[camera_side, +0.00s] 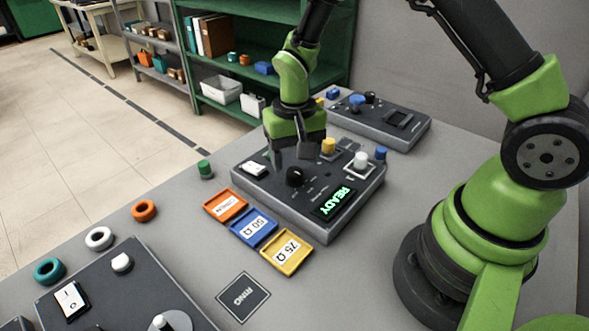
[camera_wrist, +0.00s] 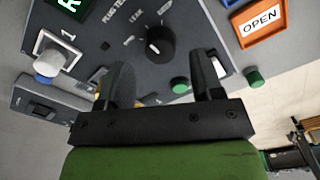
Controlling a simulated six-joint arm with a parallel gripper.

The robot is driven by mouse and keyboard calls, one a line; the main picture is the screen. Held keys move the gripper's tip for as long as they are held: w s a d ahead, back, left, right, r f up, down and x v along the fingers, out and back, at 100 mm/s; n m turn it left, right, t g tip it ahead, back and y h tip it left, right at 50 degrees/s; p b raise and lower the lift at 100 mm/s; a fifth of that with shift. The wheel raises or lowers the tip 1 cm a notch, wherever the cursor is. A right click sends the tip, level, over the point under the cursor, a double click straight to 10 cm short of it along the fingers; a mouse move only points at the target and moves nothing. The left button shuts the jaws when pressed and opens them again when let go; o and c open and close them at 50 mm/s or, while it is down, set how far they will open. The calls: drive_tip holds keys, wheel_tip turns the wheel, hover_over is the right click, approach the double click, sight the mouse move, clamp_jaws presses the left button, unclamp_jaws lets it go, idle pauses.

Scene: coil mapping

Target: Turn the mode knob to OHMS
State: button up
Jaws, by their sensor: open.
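The mode knob (camera_side: 296,176) is a round black knob on the dark tester panel (camera_side: 250,192). In the wrist view, the knob (camera_wrist: 160,43) has a white mark on its face, with small printed labels beside it. I can read LEAK and part of a test label; I cannot make out OHMS or which label the mark points at. My gripper (camera_side: 291,161) is open and empty, above the panel and just behind the knob in the side view. In the wrist view, its fingers (camera_wrist: 164,76) are apart, with the knob beyond their tips and not between them.
The panel's green display (camera_side: 338,201) reads READY. A white knob (camera_side: 361,160), a yellow knob (camera_side: 328,146) and a white switch (camera_side: 254,168) sit near my gripper. Labelled orange, blue (camera_side: 253,227) and yellow trays lie along the panel's front. A green-capped part (camera_side: 205,169) stands left.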

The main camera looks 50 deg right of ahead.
sight(294, 172)
drive_tip(key=shift+f, duration=1.9)
drive_tip(key=c, duration=0.9)
